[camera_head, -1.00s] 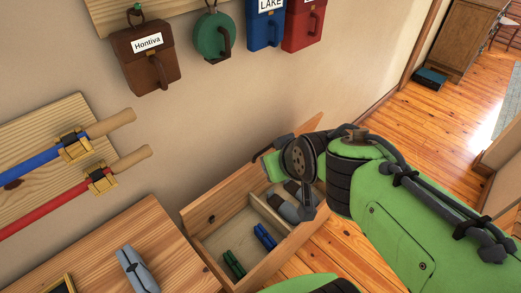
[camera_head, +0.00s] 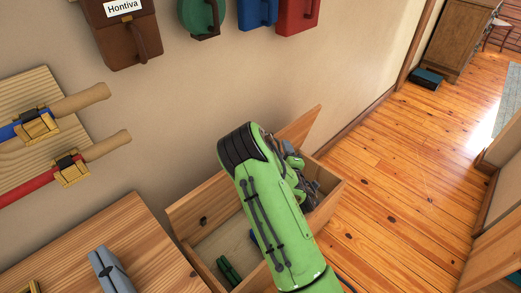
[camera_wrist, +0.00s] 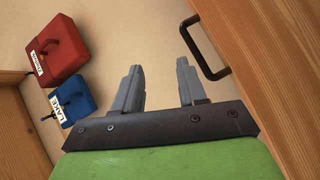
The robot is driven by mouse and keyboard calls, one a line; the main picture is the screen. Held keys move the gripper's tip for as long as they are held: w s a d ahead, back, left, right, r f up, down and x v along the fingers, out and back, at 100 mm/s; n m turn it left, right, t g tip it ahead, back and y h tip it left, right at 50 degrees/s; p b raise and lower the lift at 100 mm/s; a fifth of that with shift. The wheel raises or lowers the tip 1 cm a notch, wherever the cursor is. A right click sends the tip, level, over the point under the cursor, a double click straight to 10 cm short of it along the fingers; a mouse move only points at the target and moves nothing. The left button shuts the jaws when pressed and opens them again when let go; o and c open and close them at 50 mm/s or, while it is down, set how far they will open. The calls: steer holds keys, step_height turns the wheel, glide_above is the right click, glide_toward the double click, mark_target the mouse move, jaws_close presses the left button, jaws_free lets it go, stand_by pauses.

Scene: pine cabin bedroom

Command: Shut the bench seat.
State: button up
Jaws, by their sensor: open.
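The bench (camera_head: 336,190) is a wooden box by the wall, with its seat (camera_head: 185,213) raised and its inside exposed. In the wrist view, a wooden panel with a black bar handle (camera_wrist: 224,72), seemingly the seat, fills the right side. My gripper (camera_wrist: 158,66) is open and empty, its two grey fingers pointing up the picture. The handle is just right of the fingers, not between them; I cannot tell if they touch. In the head view, my green arm covers the middle of the seat and hides my fingers.
Green markers (camera_head: 229,269) lie inside the bench. A wooden surface (camera_head: 135,235) with a grey object (camera_head: 110,272) is at lower left. Bags hang on the wall, including a red one (camera_wrist: 62,52) and a blue one (camera_wrist: 75,102). Wooden floor (camera_head: 405,165) is clear to the right.

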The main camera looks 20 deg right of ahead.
step_height(320, 180, down, 7)
steer(key=s+a+n+t+y+b, duration=0.2)
steer(key=n+y, duration=0.2)
steer(key=n, duration=0.2)
steer(key=shift+n, duration=0.4)
steer(key=w, duration=1)
steer(key=w+b, duration=0.1)
steer(key=w, duration=0.4)
steer(key=shift+w+a+r, duration=0.25)
steer(key=shift+a+r, duration=0.05)
steer(key=shift+r, duration=0.05)
jaws_close()
